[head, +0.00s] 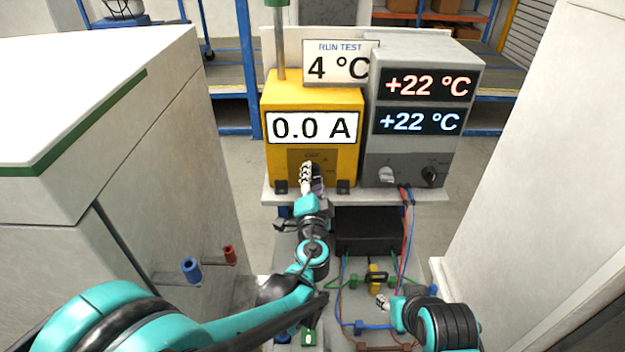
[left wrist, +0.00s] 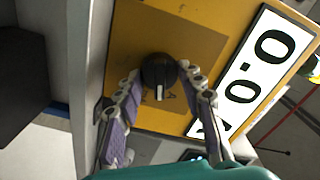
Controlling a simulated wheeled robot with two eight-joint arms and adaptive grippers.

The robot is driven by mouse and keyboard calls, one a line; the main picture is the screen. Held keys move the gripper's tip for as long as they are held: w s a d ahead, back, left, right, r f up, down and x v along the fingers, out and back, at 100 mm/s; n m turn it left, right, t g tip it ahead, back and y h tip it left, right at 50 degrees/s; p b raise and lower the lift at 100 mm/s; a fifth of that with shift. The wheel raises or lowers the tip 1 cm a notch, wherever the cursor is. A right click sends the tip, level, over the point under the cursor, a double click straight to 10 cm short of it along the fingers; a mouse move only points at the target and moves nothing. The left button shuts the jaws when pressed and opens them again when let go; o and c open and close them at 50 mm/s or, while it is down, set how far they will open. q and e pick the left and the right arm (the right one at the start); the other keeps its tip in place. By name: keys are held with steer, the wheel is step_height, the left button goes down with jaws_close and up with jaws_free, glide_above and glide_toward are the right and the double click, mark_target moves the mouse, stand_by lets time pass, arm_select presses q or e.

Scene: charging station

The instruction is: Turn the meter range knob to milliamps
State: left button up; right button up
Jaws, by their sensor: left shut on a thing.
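The yellow meter (head: 312,92) stands on a shelf straight ahead, and its display reads 0.0 A. Its black range knob (left wrist: 158,72) sits on a brown panel and has a white pointer mark. In the head view my left gripper (head: 312,176) covers most of the knob. In the left wrist view my left gripper (left wrist: 163,82) has one finger on each side of the knob, shut on it. The panel lettering is too blurred to read fully. My right gripper (head: 383,302) is low in the head view, near the cables; its fingers are too small to judge.
A grey unit (head: 425,150) with two +22 °C displays and knobs stands right of the meter. A sign (head: 340,62) reading 4 °C is behind. A black box (head: 365,230) and red and blue cables lie below. White cabinets flank both sides.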

arm_select(q)
steer(key=m+b, duration=0.1)
steer(key=m, duration=0.4)
steer(key=shift+m, duration=0.3)
stand_by(0.4)
steer(key=o, duration=1.2)
steer(key=shift+c, duration=0.2)
steer(key=s, duration=1.2)
steer(key=shift+f, duration=0.15)
